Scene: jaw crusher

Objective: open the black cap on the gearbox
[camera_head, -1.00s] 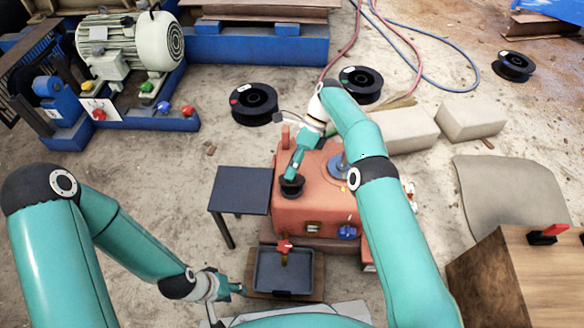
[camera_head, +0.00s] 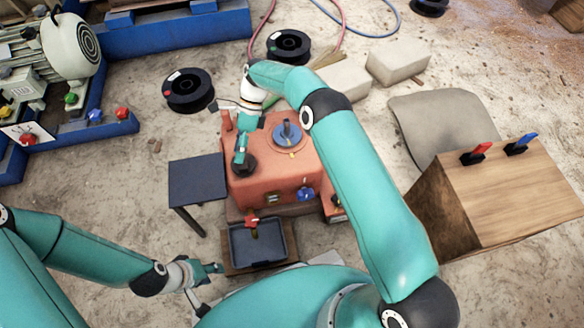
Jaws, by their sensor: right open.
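The reddish-orange gearbox (camera_head: 285,175) stands near the middle of the view. The black cap (camera_head: 246,169) is on the left part of its top. My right gripper (camera_head: 242,156) is open and points down right at the cap. Its fingertips overlap the cap, and I cannot tell whether they touch it. My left gripper (camera_head: 218,268) is low, just left of the dark tray, away from the cap. It is too small to tell whether it is open.
The dark tray (camera_head: 232,248) sits in front of the gearbox below a red-handled tap (camera_head: 251,220). A small dark table (camera_head: 197,181) stands left of it. A blue disc-shaped part (camera_head: 288,138) is on the gearbox top. A wooden box (camera_head: 520,205) stands at right.

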